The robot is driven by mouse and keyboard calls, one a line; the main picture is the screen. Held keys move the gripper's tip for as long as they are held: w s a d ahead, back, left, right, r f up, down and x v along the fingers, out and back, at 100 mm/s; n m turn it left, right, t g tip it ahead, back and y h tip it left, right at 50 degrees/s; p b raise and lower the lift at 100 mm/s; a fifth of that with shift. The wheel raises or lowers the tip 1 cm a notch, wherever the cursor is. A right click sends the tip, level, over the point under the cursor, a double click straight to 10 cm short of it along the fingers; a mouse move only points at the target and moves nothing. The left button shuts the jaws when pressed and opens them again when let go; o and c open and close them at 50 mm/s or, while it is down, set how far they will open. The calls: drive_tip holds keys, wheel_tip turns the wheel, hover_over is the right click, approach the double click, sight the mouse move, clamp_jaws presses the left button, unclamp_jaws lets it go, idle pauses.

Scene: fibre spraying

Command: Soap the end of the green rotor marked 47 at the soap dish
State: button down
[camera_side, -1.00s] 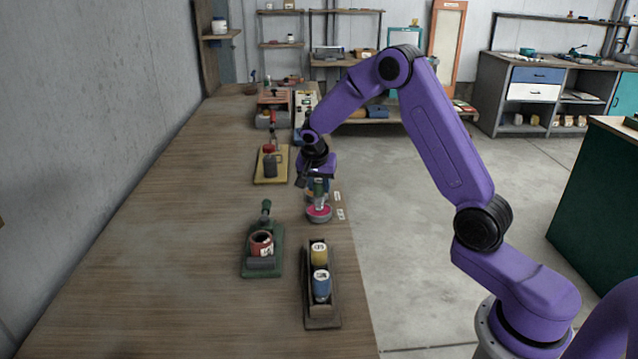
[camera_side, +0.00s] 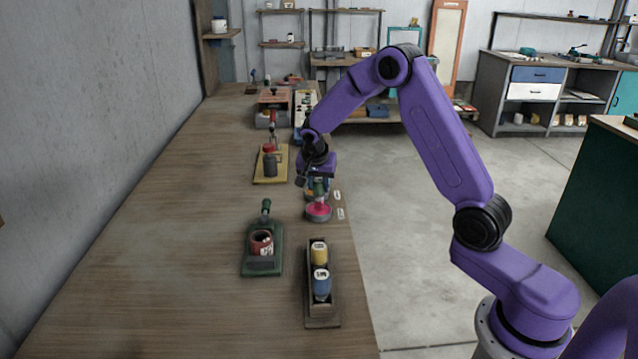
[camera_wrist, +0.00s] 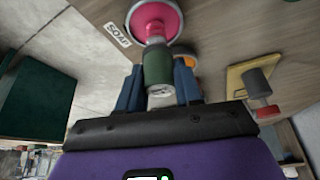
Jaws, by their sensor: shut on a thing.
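The green rotor (camera_side: 318,187) hangs end-down from my gripper (camera_side: 317,179), above the soap dish (camera_side: 318,213) with its pink soap. In the wrist view my gripper (camera_wrist: 158,92) has its blue fingers shut on the sides of the green rotor (camera_wrist: 157,66). The rotor's far end points into the soap dish (camera_wrist: 179,10) and overlaps the pink soap. I cannot tell whether it touches the soap. The rotor's near face is pale with a mark too small to read.
A dark rack (camera_side: 322,322) with a yellow and a blue rotor stands in front. A green stand (camera_side: 250,268) with a red rotor is to the left. A yellow plate (camera_side: 262,178) with a dark, red-topped piece lies farther back. The table's left side is clear.

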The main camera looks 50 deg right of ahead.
drive_tip(key=shift+r, duration=3.5)
